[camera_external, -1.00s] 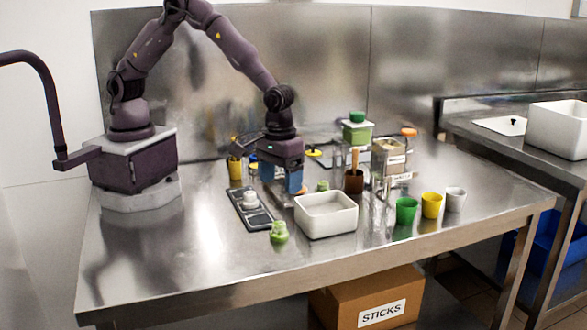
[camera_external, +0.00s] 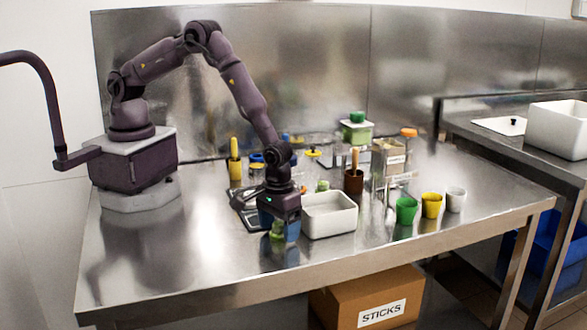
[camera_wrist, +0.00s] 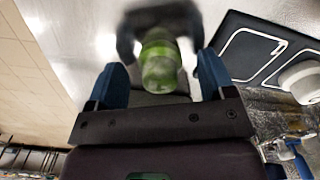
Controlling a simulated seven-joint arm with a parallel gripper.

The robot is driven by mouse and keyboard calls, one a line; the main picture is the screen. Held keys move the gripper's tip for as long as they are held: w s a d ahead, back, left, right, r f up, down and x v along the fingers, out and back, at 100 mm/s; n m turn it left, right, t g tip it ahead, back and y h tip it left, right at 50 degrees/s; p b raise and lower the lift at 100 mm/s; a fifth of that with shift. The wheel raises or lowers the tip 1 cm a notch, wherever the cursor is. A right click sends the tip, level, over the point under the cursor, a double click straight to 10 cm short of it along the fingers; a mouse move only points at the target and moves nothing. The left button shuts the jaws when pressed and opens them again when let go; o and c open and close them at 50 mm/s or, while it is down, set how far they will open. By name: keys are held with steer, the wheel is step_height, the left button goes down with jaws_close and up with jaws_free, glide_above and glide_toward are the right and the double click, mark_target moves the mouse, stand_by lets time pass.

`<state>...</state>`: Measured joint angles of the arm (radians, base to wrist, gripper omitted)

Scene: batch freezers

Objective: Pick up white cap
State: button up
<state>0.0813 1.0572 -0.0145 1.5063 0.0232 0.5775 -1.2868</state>
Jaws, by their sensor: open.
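A white round piece (camera_wrist: 302,80), which looks like the white cap, sits on the black tray (camera_wrist: 262,68) at the right of the wrist view, partly cut off by the frame edge. In the external view my arm hides it. My gripper (camera_wrist: 162,68) is open, with blue fingers apart. A small light-green container (camera_wrist: 160,64) shows between and beyond the fingers; I cannot tell whether they touch it. In the external view my gripper (camera_external: 279,228) is low over the table, with the green container (camera_external: 277,230) partly hidden by the fingers.
A white rectangular bin (camera_external: 328,218) stands just right of my gripper. Green (camera_external: 406,210), yellow (camera_external: 431,205) and white (camera_external: 455,199) cups stand further right. A brown cup with a wooden handle (camera_external: 354,180) is behind the bin. The table's front left is clear.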

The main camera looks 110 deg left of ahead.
steer(key=c, duration=1)
steer(key=shift+r, duration=0.15)
